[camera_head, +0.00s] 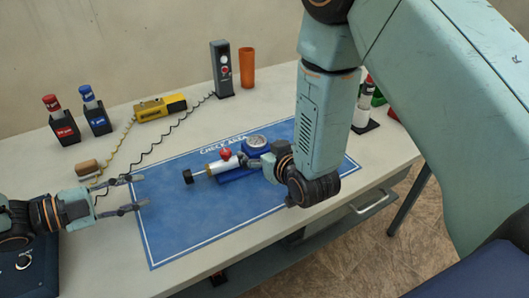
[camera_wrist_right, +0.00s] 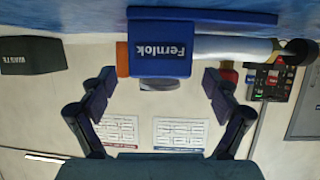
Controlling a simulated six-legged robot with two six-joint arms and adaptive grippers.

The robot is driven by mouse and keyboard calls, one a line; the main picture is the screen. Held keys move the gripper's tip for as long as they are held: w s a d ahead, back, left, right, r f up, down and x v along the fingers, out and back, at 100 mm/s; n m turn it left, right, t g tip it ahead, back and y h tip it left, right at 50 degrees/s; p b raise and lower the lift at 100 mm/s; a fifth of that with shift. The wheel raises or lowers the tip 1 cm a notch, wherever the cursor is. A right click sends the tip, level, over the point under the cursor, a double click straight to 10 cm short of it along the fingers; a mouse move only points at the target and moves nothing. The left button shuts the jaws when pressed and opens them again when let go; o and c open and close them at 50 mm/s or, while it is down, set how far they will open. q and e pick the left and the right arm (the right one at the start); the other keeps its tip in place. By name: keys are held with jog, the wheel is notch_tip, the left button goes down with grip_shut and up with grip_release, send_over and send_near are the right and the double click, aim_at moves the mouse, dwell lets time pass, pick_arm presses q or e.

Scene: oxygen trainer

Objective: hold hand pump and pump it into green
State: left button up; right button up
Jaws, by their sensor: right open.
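The hand pump (camera_head: 222,167) lies on the blue check-area mat (camera_head: 175,219), with a white barrel, a black end handle (camera_head: 188,176), a red knob and a blue body with a round gauge (camera_head: 257,142). In the right wrist view the blue body, marked Fernlok (camera_wrist_right: 160,48), shows with the barrel (camera_wrist_right: 232,47) running right. My right gripper (camera_wrist_right: 158,82) is open, its fingers spread to either side of the blue body, not closed on it. The gauge face is too small to read. My left gripper (camera_head: 134,193) is open and empty over the mat's left edge, left of the handle.
A yellow device (camera_head: 160,107) with coiled cords, a black stand (camera_head: 222,70) and an orange cup (camera_head: 247,68) are behind the mat. The mat's front left is clear.

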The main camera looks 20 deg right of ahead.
jog(key=shift+c, duration=0.2)
jog(key=c, duration=1.7)
jog(key=shift+c, duration=0.2)
